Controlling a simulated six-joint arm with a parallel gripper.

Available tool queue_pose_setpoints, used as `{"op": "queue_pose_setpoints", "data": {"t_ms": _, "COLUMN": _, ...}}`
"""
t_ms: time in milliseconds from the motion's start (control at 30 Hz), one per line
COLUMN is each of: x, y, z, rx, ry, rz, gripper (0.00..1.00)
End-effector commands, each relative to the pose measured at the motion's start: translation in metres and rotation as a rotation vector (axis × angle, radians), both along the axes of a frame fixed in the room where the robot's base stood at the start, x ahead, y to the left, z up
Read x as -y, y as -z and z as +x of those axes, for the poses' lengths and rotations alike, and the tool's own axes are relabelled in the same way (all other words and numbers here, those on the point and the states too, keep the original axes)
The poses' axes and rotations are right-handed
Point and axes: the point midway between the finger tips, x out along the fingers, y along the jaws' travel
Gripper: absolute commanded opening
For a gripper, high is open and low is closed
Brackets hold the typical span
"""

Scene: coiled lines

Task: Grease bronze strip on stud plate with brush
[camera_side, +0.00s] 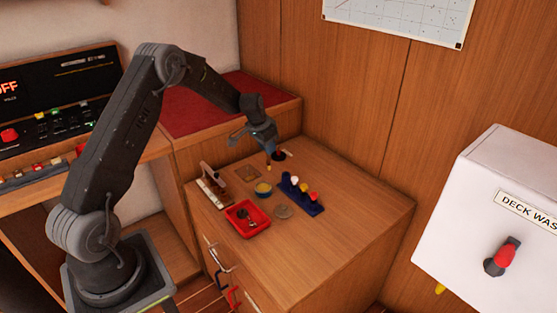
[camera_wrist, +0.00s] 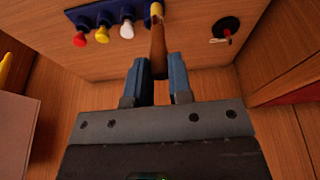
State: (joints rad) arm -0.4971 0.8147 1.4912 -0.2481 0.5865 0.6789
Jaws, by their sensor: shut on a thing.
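My gripper (camera_side: 262,143) is above the back of the wooden cabinet top, shut on a brush. The brush's brown handle (camera_wrist: 158,48) stands between the blue fingers in the wrist view, with a yellow end (camera_wrist: 157,10) pointing away from me. In the side view the brush (camera_side: 269,166) hangs downward; I cannot tell whether its tip touches anything. A long plate with a pale upright part (camera_side: 213,186) is at the left edge. I cannot tell which is the stud plate, nor see a bronze strip clearly.
A blue rack (camera_side: 302,196) holds coloured knobs. A dark round piece (camera_side: 279,155) sits behind the brush. The cabinet top's right side is clear.

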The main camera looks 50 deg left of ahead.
Motion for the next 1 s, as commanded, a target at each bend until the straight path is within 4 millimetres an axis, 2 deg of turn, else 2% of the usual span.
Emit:
{"op": "queue_pose_setpoints", "data": {"t_ms": 33, "x": -0.023, "y": 0.009, "z": 0.002, "rx": 0.001, "ry": -0.007, "rz": -0.002, "gripper": 0.00}}
{"op": "queue_pose_setpoints", "data": {"t_ms": 100, "x": -0.047, "y": 0.016, "z": 0.004, "rx": 0.005, "ry": -0.004, "rz": -0.002, "gripper": 0.00}}
{"op": "queue_pose_setpoints", "data": {"t_ms": 200, "x": -0.074, "y": 0.025, "z": 0.004, "rx": 0.011, "ry": 0.001, "rz": -0.003, "gripper": 0.00}}
{"op": "queue_pose_setpoints", "data": {"t_ms": 300, "x": -0.091, "y": 0.030, "z": 0.004, "rx": 0.016, "ry": 0.006, "rz": -0.001, "gripper": 0.00}}
{"op": "queue_pose_setpoints", "data": {"t_ms": 400, "x": -0.099, "y": 0.033, "z": 0.003, "rx": 0.017, "ry": 0.008, "rz": -0.003, "gripper": 0.00}}
{"op": "queue_pose_setpoints", "data": {"t_ms": 567, "x": -0.101, "y": 0.038, "z": 0.003, "rx": 0.018, "ry": 0.010, "rz": -0.003, "gripper": 0.00}}
{"op": "queue_pose_setpoints", "data": {"t_ms": 1000, "x": -0.101, "y": 0.074, "z": 0.003, "rx": 0.019, "ry": 0.009, "rz": -0.002, "gripper": 0.00}}
